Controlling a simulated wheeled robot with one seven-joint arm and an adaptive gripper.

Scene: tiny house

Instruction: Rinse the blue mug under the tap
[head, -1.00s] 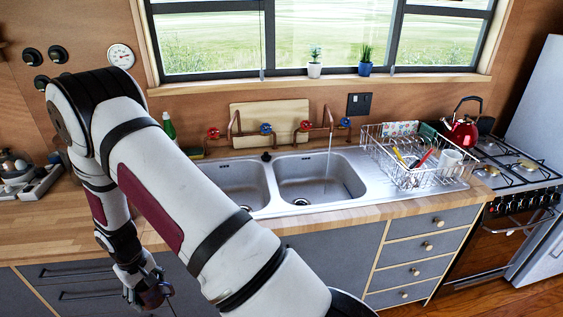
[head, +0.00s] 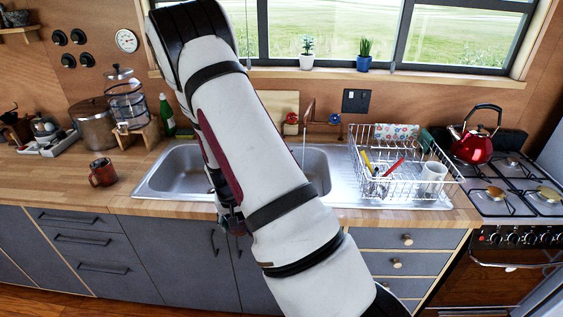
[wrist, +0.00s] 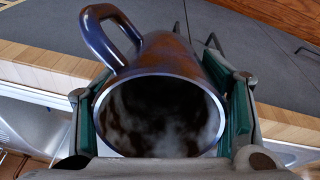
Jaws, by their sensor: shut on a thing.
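My gripper (wrist: 165,95) is shut on the blue mug (wrist: 170,68), its green-padded fingers on either side. In the wrist view the mug's mouth faces the camera, its handle is at the upper left, and brown stains mark its outside and inside. In the head view my gripper (head: 232,222) is at the sink's front edge, mostly behind my arm; the mug cannot be made out there. The tap (head: 308,112) runs a thin stream of water into the right basin (head: 316,165), partly hidden by my arm. The left basin (head: 180,172) looks empty.
A wire dish rack (head: 400,185) with utensils and a white mug (head: 433,177) stands right of the basins. A reddish-brown mug (head: 102,172) stands on the left counter (head: 60,185). A green bottle (head: 167,117) stands behind the sink. A red kettle (head: 472,146) is on the stove.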

